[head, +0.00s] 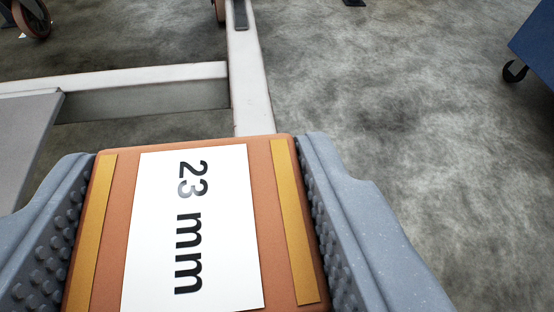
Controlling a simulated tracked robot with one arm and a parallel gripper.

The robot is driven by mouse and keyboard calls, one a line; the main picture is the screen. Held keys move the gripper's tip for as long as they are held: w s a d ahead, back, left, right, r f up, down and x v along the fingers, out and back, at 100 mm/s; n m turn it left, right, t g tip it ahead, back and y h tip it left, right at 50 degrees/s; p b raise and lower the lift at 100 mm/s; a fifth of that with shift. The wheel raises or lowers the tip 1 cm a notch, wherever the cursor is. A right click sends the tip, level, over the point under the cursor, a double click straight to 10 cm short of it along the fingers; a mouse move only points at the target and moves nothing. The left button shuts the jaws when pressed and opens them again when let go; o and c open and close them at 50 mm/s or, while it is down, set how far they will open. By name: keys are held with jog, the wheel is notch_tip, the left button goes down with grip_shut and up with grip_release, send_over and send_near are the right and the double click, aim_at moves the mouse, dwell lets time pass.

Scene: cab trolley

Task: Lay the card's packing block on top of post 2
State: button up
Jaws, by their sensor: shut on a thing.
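My gripper (205,225) is shut on an orange-brown block (262,190), with one grey studded finger against each side. The block has a white label reading "23 mm" (195,228) and a yellow stripe near each side edge. It is held in front of the camera, and its near end is cut off by the bottom of the picture. No card can be made out, and I cannot tell any post as post 2.
A white metal frame (250,85) runs up the picture beyond the block, with a crossbar to the left. A grey panel (25,135) is at the left. Caster wheels (32,18) show at the top left. A blue wheeled thing (538,45) stands at the right. Grey floor is clear between.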

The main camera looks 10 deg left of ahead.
aim_at(225, 255)
jog(key=shift+w+d, duration=0.1)
jog(key=shift+w, duration=0.1)
jog(key=shift+f, duration=0.25)
jog(key=shift+f+b, duration=0.65)
jog(key=shift+f, duration=0.8)
jog(key=shift+f, duration=0.1)
jog(key=o, duration=1)
